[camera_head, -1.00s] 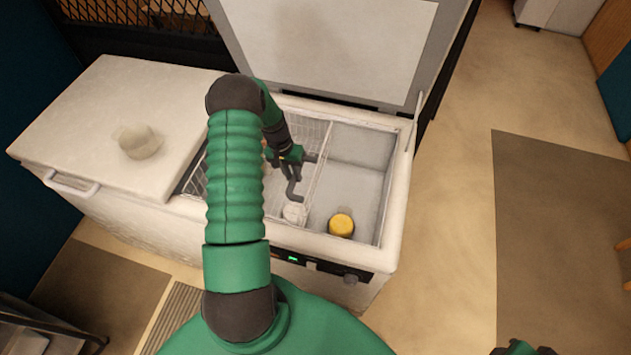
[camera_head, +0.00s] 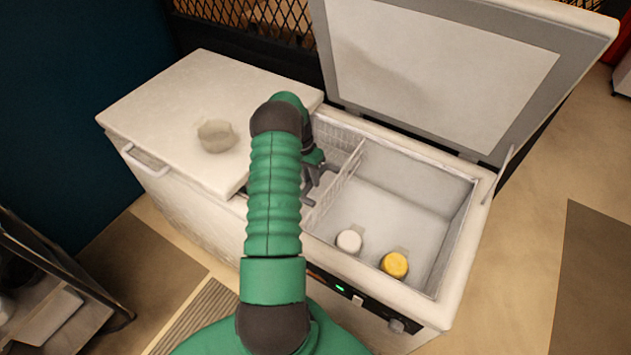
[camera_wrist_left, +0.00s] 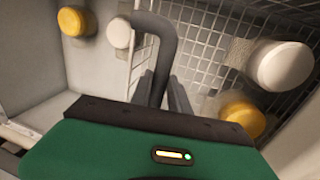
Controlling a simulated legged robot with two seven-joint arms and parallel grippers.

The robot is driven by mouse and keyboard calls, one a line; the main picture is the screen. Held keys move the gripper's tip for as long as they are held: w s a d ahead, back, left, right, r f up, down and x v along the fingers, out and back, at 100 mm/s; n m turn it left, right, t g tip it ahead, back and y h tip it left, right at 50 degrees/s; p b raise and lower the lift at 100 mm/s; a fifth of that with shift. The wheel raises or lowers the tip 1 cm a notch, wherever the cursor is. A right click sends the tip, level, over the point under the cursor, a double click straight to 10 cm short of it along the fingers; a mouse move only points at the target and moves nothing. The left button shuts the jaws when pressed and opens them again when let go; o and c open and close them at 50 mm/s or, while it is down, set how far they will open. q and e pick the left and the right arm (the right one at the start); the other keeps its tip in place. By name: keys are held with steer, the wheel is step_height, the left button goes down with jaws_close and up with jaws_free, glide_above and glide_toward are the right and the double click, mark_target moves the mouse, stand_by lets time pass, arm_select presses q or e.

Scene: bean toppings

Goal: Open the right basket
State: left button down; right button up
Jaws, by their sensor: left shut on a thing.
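The white wire basket (camera_head: 346,180) hangs in the open right half of the chest freezer (camera_head: 460,295), on its left side. My left gripper (camera_head: 317,188) reaches down and is shut on the basket near its right wall; my arm hides part of both. The left wrist view shows the dark fingers (camera_wrist_left: 165,88) by the basket's wire mesh (camera_wrist_left: 215,40). A white-lidded container (camera_head: 349,241) and a yellow-lidded one (camera_head: 395,264) stand on the freezer floor right of the basket. My right gripper is out of view.
The freezer's right lid (camera_head: 440,70) stands raised at the back. The left lid (camera_head: 180,110) is closed. In the left wrist view, another white lid (camera_wrist_left: 283,66) and yellow lid (camera_wrist_left: 243,113) show at the basket side. The freezer's right compartment has bare room.

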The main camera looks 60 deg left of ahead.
arm_select(q)
steer(key=shift+w+a+r, duration=0.1)
steer(key=shift+w+a, duration=0.1)
steer(key=c, duration=1.6)
jaws_free()
steer(key=shift+c, duration=0.2)
steer(key=o, duration=0.4)
steer(key=a+r, duration=0.1)
steer(key=r, duration=0.4)
steer(key=s+r, duration=0.1)
steer(key=r, duration=0.4)
steer(key=a+r, duration=0.1)
steer(key=r, duration=0.5)
steer(key=shift+s+a+b, duration=0.3)
steer(key=shift+a, duration=0.05)
